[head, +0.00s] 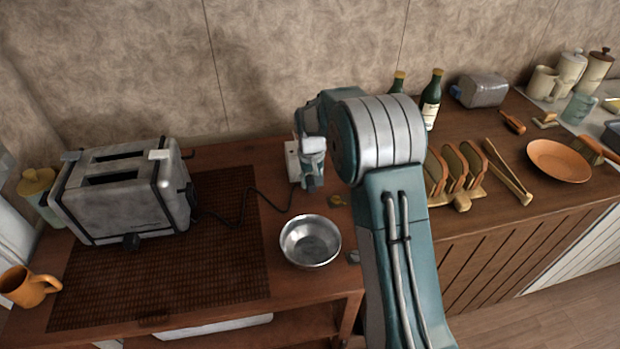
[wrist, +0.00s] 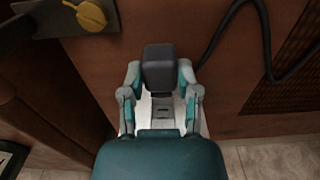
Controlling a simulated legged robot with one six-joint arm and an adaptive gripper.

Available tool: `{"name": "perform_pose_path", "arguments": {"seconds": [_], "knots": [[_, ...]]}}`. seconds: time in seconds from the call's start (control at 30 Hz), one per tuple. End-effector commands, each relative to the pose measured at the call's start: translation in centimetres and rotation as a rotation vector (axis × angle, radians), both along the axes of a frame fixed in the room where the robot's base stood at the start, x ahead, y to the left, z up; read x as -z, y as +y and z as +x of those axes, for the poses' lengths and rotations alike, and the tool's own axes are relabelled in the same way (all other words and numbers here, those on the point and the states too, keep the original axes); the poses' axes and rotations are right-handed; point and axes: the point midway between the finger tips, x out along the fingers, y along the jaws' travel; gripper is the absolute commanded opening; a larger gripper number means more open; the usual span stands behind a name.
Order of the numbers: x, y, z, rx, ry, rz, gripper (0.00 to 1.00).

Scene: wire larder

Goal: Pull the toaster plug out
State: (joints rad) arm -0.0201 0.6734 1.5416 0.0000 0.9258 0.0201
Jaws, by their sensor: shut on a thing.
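The silver toaster (head: 125,190) stands on the left of the counter, and its black cord (head: 240,217) runs right toward my gripper. In the wrist view my gripper (wrist: 160,78) is shut on the dark toaster plug (wrist: 159,62), one finger on each side. The cord also shows in the wrist view (wrist: 262,40). A pale socket box (head: 292,160) stands by the wall beside my gripper; its light face with small dark slots (wrist: 163,113) shows below the plug. I cannot tell whether the plug's pins are in it. In the head view my gripper hides the plug.
A metal bowl (head: 310,241) stands in front of my gripper. A woven mat (head: 215,250) lies under the toaster, with an orange mug (head: 25,287) at its left. Right of my arm are a toast rack (head: 460,175), tongs (head: 508,172) and bottles (head: 431,100).

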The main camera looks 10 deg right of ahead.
Motion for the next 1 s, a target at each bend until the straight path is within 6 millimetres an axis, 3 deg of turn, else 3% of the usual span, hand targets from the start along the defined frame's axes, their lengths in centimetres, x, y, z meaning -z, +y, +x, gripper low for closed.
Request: {"name": "perform_pose_path", "arguments": {"seconds": [0.37, 1.0], "knots": [[0.0, 0.0, -0.2, 0.000, 0.000, 0.000, 0.00], [0.0, 0.0, -4.1, 0.000, 0.000, 0.000, 0.00]]}}
